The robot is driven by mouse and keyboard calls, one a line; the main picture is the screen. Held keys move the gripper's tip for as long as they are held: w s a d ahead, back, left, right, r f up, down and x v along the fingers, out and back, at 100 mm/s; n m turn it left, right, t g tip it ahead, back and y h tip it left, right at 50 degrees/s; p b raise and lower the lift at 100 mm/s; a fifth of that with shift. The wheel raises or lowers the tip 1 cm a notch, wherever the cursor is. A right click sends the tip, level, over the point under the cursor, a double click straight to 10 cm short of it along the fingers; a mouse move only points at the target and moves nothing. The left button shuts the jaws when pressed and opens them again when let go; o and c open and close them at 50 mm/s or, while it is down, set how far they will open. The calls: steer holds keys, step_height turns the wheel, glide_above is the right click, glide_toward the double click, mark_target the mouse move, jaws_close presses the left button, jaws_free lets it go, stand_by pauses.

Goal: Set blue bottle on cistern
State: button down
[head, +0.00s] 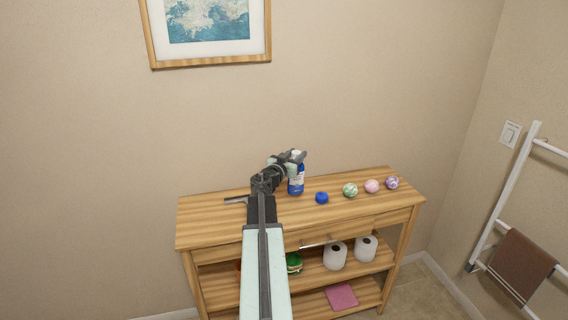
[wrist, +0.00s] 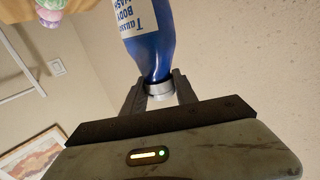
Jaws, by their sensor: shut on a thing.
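The blue bottle (head: 296,186) stands upright, at or just above the top of the wooden console table (head: 215,230), towards the back. I cannot tell if its base touches the wood. In the wrist view the blue bottle (wrist: 152,50) shows a white body wash label and a pale cap. My gripper (head: 298,156) is shut on the bottle's cap end from above; the wrist view shows my gripper (wrist: 160,92) with a finger on each side of the cap. No cistern is in view.
Right of the bottle are a small blue item (head: 321,198), a green-white ball (head: 350,190), a pink ball (head: 371,186) and a purple ball (head: 392,183). Toilet rolls (head: 335,256) fill part of the shelf below. A white towel ladder (head: 505,195) stands right. The tabletop's left end is mostly clear.

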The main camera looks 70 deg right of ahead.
steer(key=w+d+f+b, duration=0.1)
steer(key=f+b, duration=0.1)
steer(key=w+d+f+b, duration=0.1)
steer(key=d, duration=0.1)
steer(key=shift+f+b, duration=0.35)
steer(key=shift+f, duration=0.05)
steer(key=c, duration=1.4)
jaws_free()
steer(key=shift+w+f, duration=0.1)
steer(key=shift+f, duration=0.1)
steer(key=o, duration=0.4)
steer(key=shift+o, duration=0.2)
